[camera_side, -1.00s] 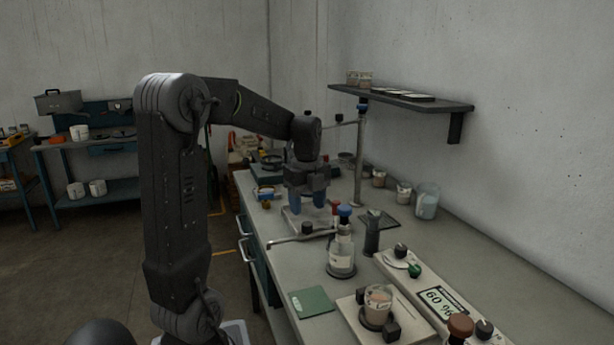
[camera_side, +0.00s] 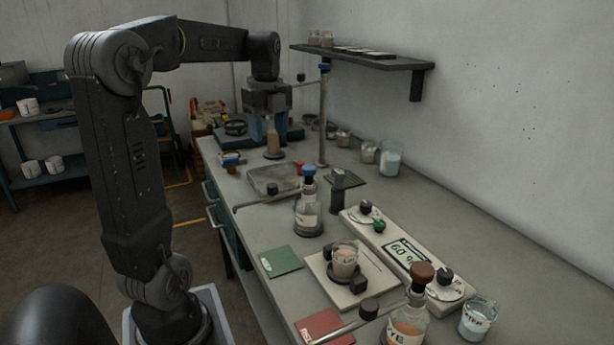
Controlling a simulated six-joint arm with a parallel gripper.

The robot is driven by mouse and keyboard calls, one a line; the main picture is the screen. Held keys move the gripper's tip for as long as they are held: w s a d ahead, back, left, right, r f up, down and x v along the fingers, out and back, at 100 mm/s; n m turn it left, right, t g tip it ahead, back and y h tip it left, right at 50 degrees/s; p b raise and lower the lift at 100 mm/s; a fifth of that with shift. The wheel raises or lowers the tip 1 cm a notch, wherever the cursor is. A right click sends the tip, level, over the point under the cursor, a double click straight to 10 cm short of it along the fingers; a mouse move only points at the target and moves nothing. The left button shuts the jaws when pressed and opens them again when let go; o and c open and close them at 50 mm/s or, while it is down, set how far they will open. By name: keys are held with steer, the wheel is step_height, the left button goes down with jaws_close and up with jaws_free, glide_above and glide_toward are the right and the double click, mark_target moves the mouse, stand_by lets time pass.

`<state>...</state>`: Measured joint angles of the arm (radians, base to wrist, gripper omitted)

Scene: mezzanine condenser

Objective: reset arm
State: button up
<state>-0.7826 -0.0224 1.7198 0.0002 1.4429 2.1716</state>
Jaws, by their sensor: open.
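My gripper (camera_side: 268,125) hangs from my arm over the far part of the bench, pointing down with blue fingers. Its jaws are open. A tan upright cylinder (camera_side: 272,146) shows just below and in front of the fingers; whether it touches them I cannot tell.
A stand pole (camera_side: 323,120) rises just right of my gripper, below a wall shelf (camera_side: 370,57). A blue-capped bottle (camera_side: 308,215), a beaker (camera_side: 345,262) on a pale plate, a display panel (camera_side: 405,255) and a brown-stoppered bottle (camera_side: 407,325) crowd the near bench.

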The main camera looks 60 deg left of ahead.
steer(key=s+d+f+n+t, duration=0.2)
steer(key=d+n, duration=0.3)
steer(key=d, duration=0.3)
steer(key=s+d+f+n+t, duration=0.1)
steer(key=s+d+f+n, duration=0.1)
steer(key=d+n, duration=0.3)
steer(key=s+d+f+n+t, duration=0.2)
steer(key=d+n, duration=0.4)
steer(key=d, duration=0.6)
steer(key=shift+s+d+f+t, duration=0.2)
steer(key=shift+s+d+t, duration=0.1)
steer(key=shift+s, duration=0.35)
